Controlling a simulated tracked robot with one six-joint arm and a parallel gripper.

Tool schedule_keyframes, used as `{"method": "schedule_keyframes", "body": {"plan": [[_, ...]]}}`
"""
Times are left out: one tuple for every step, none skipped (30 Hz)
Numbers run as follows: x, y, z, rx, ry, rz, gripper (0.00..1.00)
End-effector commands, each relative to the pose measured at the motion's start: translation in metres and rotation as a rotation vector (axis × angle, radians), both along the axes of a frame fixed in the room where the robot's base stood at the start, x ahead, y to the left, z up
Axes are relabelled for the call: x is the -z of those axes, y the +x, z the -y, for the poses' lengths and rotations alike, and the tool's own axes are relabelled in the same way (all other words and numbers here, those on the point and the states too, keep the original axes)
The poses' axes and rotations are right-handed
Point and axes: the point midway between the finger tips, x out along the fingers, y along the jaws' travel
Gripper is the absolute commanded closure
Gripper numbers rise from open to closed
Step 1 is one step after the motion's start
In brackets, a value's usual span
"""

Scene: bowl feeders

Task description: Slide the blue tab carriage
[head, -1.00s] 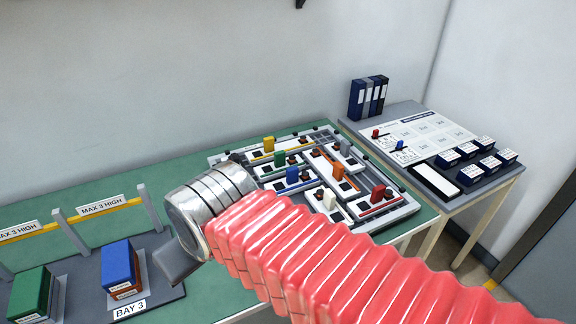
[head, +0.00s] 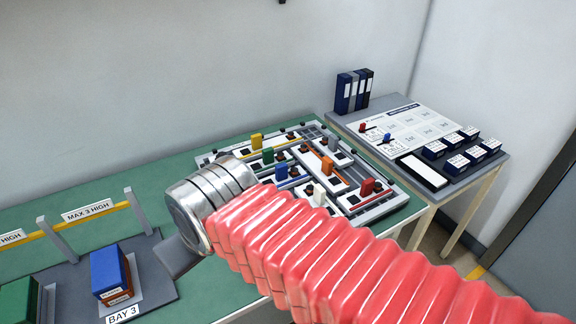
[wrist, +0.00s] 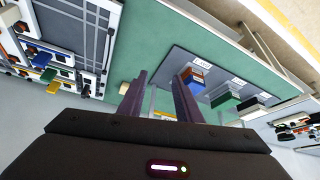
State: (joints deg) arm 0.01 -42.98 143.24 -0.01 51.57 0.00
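The blue tab (head: 281,172) stands upright on its carriage in the slotted track board (head: 386,207), near my arm's metal wrist joint. It also shows in the wrist view (wrist: 41,60), at the left. My gripper (wrist: 160,78) shows two dark fingers apart with nothing between them. They point over the green bench, to the right of the board in the wrist view and clear of the blue tab. In the head view the fingers are mostly hidden behind my wrist. My arm covers the board's near edge.
Yellow, green (head: 268,156), orange (head: 327,165), white and red (head: 367,186) tabs share the board. Stacked blocks (head: 110,272) stand by a yellow rail at the left. A side table (head: 468,178) with binders and small boxes stands right. Bare green bench lies between blocks and board.

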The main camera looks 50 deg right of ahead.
Motion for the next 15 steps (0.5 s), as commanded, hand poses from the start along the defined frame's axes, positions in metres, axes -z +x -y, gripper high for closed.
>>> {"method": "schedule_keyframes", "body": {"plan": [[0.0001,0.0,0.0,0.0,0.0,0.0,0.69],[0.0001,0.0,0.0,0.0,0.0,0.0,0.69],[0.0001,0.0,0.0,0.0,0.0,0.0,0.69],[0.0001,0.0,0.0,0.0,0.0,0.0,0.69],[0.0001,0.0,0.0,0.0,0.0,0.0,0.69],[0.0001,0.0,0.0,0.0,0.0,0.0,0.69],[0.0001,0.0,0.0,0.0,0.0,0.0,0.69],[0.0001,0.0,-0.0001,0.0,0.0,0.0,0.68],[0.0,0.0001,0.0,0.0,0.0,0.0,0.65],[-0.0003,0.0004,0.0002,0.0,0.0,0.0,0.63],[-0.0009,0.001,0.0006,0.001,0.0,-0.001,0.61],[-0.0016,0.0023,0.0016,0.003,-0.001,-0.001,0.58],[-0.0023,0.0038,0.0027,0.005,-0.001,-0.002,0.56],[-0.0031,0.0057,0.0041,0.007,-0.001,-0.004,0.54],[-0.004,0.0091,0.0066,0.012,-0.001,-0.007,0.51]]}}
